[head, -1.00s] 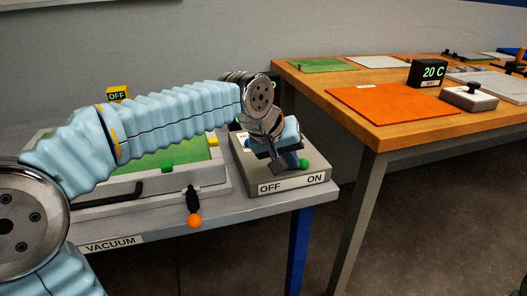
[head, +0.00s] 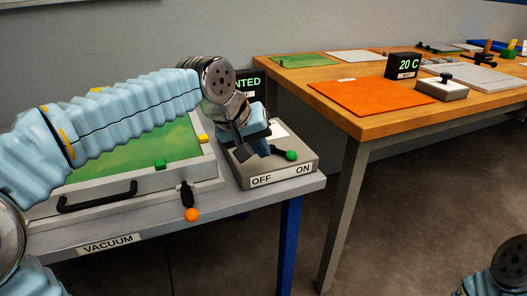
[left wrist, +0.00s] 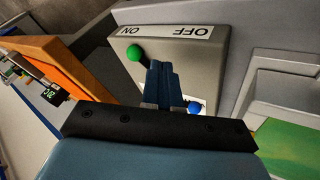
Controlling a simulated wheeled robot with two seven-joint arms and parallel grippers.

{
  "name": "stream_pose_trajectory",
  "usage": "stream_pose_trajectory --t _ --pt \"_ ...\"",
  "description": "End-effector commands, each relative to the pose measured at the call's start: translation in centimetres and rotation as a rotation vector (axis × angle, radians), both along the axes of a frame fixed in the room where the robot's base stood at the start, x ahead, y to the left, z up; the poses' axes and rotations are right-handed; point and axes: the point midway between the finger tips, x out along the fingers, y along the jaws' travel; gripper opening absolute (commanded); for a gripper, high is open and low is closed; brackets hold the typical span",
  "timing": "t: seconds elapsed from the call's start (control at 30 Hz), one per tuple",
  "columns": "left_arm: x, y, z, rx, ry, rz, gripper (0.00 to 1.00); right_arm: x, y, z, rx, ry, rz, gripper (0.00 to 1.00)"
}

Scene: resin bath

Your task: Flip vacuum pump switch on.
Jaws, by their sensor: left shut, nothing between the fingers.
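The switch box (head: 283,175) is a grey block on the near right corner of the left table, with OFF at the left and ON at the right of its front label. Its lever ends in a green ball (head: 291,155) and leans to the ON side. In the left wrist view the green ball (left wrist: 134,53) sits beside the upside-down ON label. My left gripper (head: 262,147) is shut and empty, just above the box and left of the ball. In the wrist view its fingertips (left wrist: 162,75) appear close to the ball; whether they touch is unclear. My right gripper is out of view.
A bath with a green interior (head: 130,155) and an orange-ball handle (head: 191,215) stands left of the box. A dark display (head: 252,83) reading "NTED", partly hidden, stands behind it. A wooden table (head: 375,125) is at the right, across a floor gap.

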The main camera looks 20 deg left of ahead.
Motion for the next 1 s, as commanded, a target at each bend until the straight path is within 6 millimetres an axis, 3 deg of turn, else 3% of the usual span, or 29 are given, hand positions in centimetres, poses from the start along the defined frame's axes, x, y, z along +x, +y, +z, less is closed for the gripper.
stream_pose_trajectory --t 0.2,0.4,1.0 --pt "-2.3 0.3 3.6 0.000 -0.003 0.001 0.00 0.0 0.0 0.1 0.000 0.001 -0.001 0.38" --pt "-3.8 0.5 5.7 0.000 0.000 0.000 0.00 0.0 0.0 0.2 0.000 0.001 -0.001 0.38" --pt "-4.3 0.5 6.3 0.000 0.002 0.000 0.00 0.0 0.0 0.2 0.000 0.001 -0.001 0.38"
